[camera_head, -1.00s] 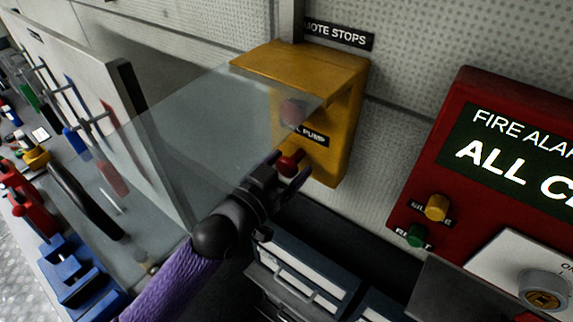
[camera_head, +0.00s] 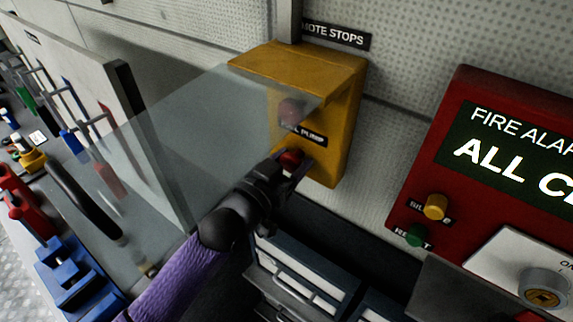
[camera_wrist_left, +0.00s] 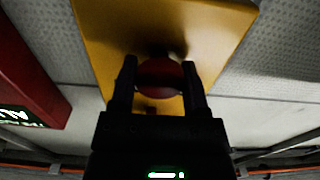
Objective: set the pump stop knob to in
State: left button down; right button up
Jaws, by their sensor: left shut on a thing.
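The pump stop knob (camera_head: 291,159) is a red round knob low on a yellow box (camera_head: 336,135), just below a black label ending in "PUMP". My left gripper (camera_head: 287,170) is at the knob, with a finger on either side of it. In the left wrist view the red knob (camera_wrist_left: 160,78) sits between the two dark fingers, which are shut on it, in front of the yellow box face. The gripper partly hides the knob in the head view. My right gripper is not in view.
A second red knob (camera_head: 292,110) is higher on the box, behind a clear raised panel (camera_head: 190,130). A red fire alarm panel (camera_head: 452,150) stands to the right. Drawers (camera_head: 305,285) lie below. Levers and coloured tools are at the left.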

pick_arm(q)
jog(key=shift+c, duration=2.4)
grip_release()
jog(key=o, duration=0.4)
jog(key=shift+w+d, duration=0.1)
jog(key=shift+w, duration=0.05)
jog(key=shift+o, duration=0.2)
jog(key=b+v, duration=0.1)
jog(key=v, duration=0.9)
